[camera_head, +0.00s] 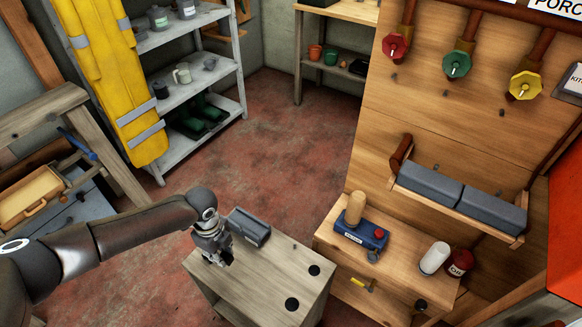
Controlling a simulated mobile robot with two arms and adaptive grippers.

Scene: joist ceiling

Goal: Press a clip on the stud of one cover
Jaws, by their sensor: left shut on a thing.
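My left gripper (225,258) reaches in over the far left part of a small wooden table (252,286). It is shut on a small dark thing, mostly hidden by the fingers; I cannot tell its shape. A grey box (250,228) lies at the table's back edge, just right of the gripper. Two black discs (314,270) (292,304) show on the tabletop. Small dark studs (394,77) (446,93) stick out of the wooden wall panel. I cannot tell for sure which things are the clip and the covers. My right gripper is not in view.
A wooden cabinet (330,240) on the right bears a blue device (358,238), a white cylinder (434,257) and a red container (460,263). Red, green and yellow valves (395,46) (457,64) (525,85) hang above a rack with grey blocks (430,182). The floor behind the table is clear.

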